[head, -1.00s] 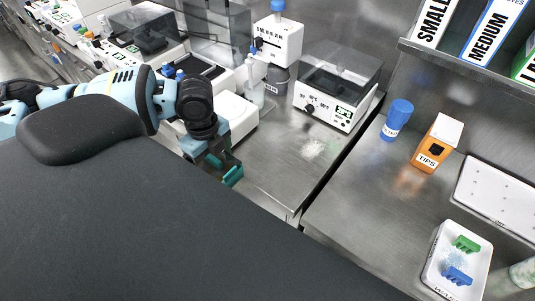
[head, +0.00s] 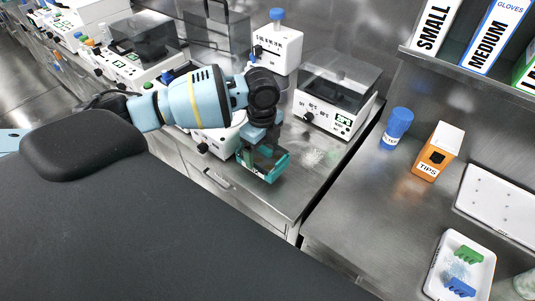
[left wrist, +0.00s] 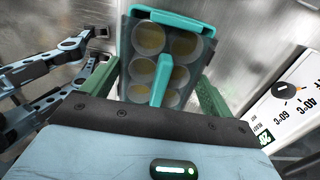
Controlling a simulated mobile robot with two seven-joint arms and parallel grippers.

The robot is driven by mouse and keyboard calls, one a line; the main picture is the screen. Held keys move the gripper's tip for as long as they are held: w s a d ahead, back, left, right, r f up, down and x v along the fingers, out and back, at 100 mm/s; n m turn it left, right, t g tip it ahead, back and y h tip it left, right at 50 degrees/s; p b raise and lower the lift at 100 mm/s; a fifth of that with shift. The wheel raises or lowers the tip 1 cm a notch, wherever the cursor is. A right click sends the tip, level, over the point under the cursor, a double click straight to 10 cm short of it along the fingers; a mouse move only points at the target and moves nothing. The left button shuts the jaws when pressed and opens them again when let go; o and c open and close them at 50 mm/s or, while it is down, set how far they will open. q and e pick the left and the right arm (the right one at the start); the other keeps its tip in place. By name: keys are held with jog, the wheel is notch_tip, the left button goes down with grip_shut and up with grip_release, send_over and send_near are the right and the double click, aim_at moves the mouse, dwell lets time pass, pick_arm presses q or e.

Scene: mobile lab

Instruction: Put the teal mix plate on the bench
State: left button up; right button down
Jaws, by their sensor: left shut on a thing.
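The teal mix plate (left wrist: 162,85) has a teal frame and handle, with several round wells holding yellowish contents, in the left wrist view. My left gripper (head: 262,160) is shut on it and holds it over the steel bench (head: 285,190), near the bench's front edge. In the head view the plate's teal edge (head: 277,171) shows below the gripper. The gap between plate and bench cannot be judged exactly. My right gripper is not in view.
A white device with a clear lid (head: 338,95) stands right of the gripper. A pale spill-like patch (head: 313,157) lies on the bench. A blue bottle (head: 396,128), an orange tips box (head: 438,152) and a white tray (head: 432,285) are farther right.

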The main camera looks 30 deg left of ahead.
aim_at(267, 155)
pick_arm(q)
jog(key=shift+w+d, duration=0.2)
jog(key=shift+w, duration=0.3)
jog(key=shift+w+f, duration=0.1)
jog(key=shift+f, duration=1.7)
jog(key=shift+f, duration=0.15)
jog(key=o, duration=0.8)
jog(key=shift+o, duration=0.2)
notch_tip(267, 155, up, 12)
jog(key=shift+r+p, duration=0.15)
jog(key=shift+p, duration=0.25)
